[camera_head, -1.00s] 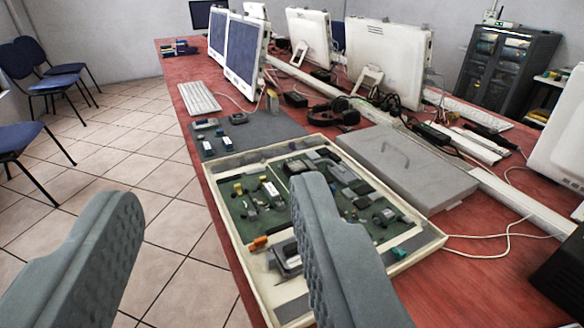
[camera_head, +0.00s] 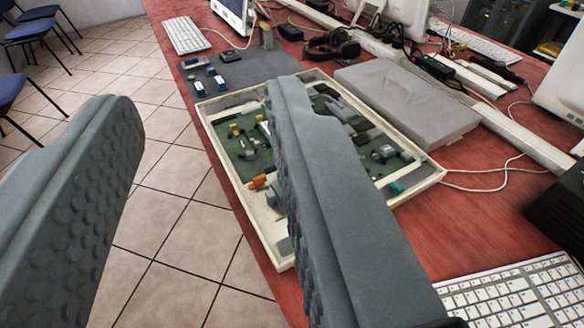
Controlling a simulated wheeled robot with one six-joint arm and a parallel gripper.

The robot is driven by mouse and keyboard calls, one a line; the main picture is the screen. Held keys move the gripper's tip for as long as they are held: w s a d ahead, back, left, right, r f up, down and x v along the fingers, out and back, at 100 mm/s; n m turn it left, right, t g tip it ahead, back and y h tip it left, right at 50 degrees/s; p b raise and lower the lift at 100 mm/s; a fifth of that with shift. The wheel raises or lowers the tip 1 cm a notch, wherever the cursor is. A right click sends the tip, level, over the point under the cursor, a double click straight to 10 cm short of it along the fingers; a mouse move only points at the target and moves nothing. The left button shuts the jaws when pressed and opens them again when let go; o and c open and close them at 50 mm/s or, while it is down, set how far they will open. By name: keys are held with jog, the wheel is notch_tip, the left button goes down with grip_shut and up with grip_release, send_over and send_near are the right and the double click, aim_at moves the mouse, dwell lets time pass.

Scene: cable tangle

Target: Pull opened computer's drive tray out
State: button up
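The opened computer (camera_head: 217,147) lies on the red table as a shallow cream case with green circuit boards and small parts inside. An orange part (camera_head: 258,181) shows at its left inner side. I cannot clearly make out the drive tray; my right finger hides the middle and near part of the case. My gripper (camera_head: 205,150) is open and empty, its two grey padded fingers wide apart. The left finger is over the tiled floor. The right finger is in front of the case; I cannot tell that it touches anything.
A grey lid-like panel (camera_head: 400,100) lies behind the case. A white keyboard (camera_head: 515,297) lies at the near right, beside a black box (camera_head: 560,215). Cables and headphones (camera_head: 333,44) clutter the back. Bare red table (camera_head: 470,225) shows right of the case; chairs stand at left.

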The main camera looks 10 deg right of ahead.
jog(key=w+d+f+m+g, duration=0.2)
jog(key=w+f+m+g, duration=0.15)
jog(key=w, duration=0.35)
jog(key=w+d+f+m+g, duration=0.2)
jog(key=w+f+m+g, duration=0.1)
jog(key=w+g, duration=0.25)
jog(key=m+g+y, duration=0.4)
jog(key=m+g, duration=0.4)
jog(key=g, duration=0.1)
send_near(271, 193)
jog(key=shift+n, duration=0.25)
jog(key=x, duration=0.8)
jog(key=shift+a+f, duration=0.15)
jog(key=shift+f, duration=0.25)
grip_shut()
